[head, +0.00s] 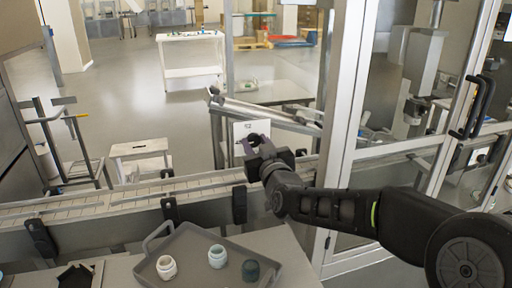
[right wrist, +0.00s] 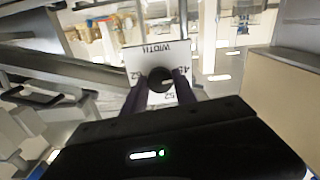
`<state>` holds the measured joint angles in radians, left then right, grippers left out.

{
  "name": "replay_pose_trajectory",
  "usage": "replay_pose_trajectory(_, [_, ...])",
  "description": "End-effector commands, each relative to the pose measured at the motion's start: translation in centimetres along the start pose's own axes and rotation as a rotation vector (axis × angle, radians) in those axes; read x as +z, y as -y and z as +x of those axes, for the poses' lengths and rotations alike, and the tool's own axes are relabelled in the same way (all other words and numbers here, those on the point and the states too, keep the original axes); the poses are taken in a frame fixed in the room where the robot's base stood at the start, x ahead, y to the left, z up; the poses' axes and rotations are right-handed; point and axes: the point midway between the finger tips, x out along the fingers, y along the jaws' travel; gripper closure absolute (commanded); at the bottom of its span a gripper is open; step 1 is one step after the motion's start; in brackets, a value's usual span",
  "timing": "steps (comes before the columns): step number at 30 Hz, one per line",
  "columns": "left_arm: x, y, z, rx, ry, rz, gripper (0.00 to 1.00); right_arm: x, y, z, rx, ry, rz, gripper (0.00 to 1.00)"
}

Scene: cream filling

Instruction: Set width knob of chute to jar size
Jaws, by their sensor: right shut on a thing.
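The chute (head: 268,113) is a sloped metal channel behind the conveyor. A white dial plate (head: 240,128) stands at its lower end; in the right wrist view the plate (right wrist: 139,60) reads WIDTH, with numbers around the knob, 52 being legible. The dark round width knob (right wrist: 160,80) is at the plate's middle. My right gripper (right wrist: 160,88) is shut on the knob, one finger at each side. In the head view my right gripper (head: 254,145) reaches over the conveyor and partly covers the plate. My left gripper is not in view.
The grey tray (head: 192,237) lies on the near table. The conveyor (head: 130,198) runs across behind it. A metal-framed glass enclosure (head: 340,120) stands to the right, close to my right arm. A white stool (head: 140,148) and a white cart (head: 190,72) stand on open floor behind.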

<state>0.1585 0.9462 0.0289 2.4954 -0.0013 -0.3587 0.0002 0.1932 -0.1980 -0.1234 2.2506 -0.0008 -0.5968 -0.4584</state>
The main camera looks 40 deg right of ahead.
Motion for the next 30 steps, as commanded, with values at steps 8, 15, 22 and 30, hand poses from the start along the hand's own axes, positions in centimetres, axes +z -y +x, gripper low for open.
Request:
replay_pose_trajectory(8, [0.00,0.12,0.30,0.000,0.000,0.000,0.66,0.09,0.04,-0.01,-0.001,0.002,-0.096,1.00])
replay_pose_trajectory(15, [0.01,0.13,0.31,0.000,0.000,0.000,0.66,0.06,0.04,0.00,-0.001,0.002,-0.112,1.00])
replay_pose_trajectory(22, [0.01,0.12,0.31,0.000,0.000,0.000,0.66,0.06,0.04,0.00,-0.001,0.002,-0.112,0.65])
replay_pose_trajectory(30, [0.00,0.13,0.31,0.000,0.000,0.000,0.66,0.04,0.02,0.00,-0.001,0.001,-0.110,0.44])
